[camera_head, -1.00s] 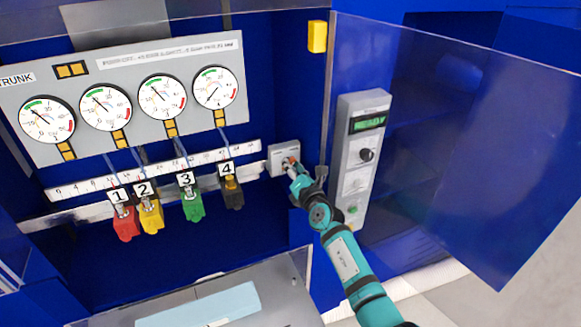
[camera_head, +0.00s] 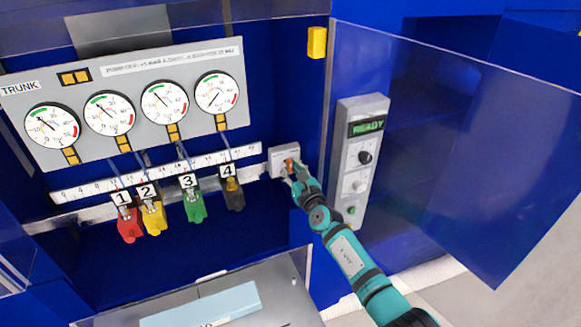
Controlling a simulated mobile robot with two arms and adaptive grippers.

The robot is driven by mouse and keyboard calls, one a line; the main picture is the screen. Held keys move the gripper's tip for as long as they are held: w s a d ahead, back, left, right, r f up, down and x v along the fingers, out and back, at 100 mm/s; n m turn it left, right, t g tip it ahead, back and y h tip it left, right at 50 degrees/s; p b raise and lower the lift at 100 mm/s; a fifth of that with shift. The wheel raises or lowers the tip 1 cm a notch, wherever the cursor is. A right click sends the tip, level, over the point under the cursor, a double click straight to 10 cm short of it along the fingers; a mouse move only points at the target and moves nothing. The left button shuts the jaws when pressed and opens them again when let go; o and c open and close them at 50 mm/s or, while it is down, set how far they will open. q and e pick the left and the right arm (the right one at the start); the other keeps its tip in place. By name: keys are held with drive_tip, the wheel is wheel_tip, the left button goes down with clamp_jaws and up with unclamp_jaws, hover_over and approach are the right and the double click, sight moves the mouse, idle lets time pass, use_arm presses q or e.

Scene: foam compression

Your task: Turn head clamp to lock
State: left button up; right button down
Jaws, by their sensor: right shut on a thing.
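The head clamp appears as a grey block (camera_head: 279,153) with an orange knob (camera_head: 290,163), at the right end of the numbered scale bar. My right gripper (camera_head: 292,172) is at this knob and shut on it. The gripper's fingers and wrist hide part of the block's lower right side, so the knob's exact angle is hard to tell. My left gripper is not in view.
Four numbered heads hang from the rail: red (camera_head: 129,229), yellow (camera_head: 154,219), green (camera_head: 194,206) and dark grey (camera_head: 234,196). A control panel (camera_head: 362,150) reading READY stands right of my arm. A transparent door (camera_head: 470,150) is open at right. A pale blue slab (camera_head: 205,303) lies in front.

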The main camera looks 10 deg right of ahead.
drive_tip(key=n, duration=0.4)
drive_tip(key=shift+n, duration=2.5)
drive_tip(key=shift+f, duration=0.1)
drive_tip(key=c, duration=1.3)
unclamp_jaws()
drive_tip(key=shift+c, duration=0.2)
drive_tip(key=s+d, duration=0.2)
drive_tip(key=s, duration=0.9)
drive_tip(key=shift+s+d, duration=0.2)
drive_tip(key=shift+s, duration=0.2)
